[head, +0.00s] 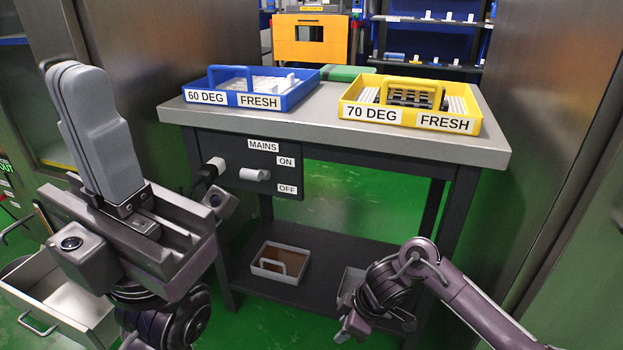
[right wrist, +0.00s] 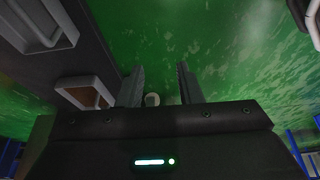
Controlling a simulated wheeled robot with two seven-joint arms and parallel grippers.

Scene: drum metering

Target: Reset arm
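My left gripper (head: 82,80) stands large at the left of the head view with its grey fingers pointing up. Its fingers overlap from this side, so the gap between them cannot be judged. It is left of the table and well apart from the trays. My right gripper (head: 374,325) hangs low in front of the table's right part, below the tabletop. In the right wrist view its two fingers (right wrist: 160,82) are apart with nothing held between them; green floor shows beyond.
The table (head: 300,125) bears a blue tray (head: 272,102) and a yellow tray (head: 350,113). A MAINS switch lever (head: 255,175) sits on the front panel. A grey bin (head: 280,264) rests on the lower shelf. An open drawer (head: 70,300) is at lower left. Metal walls flank both sides.

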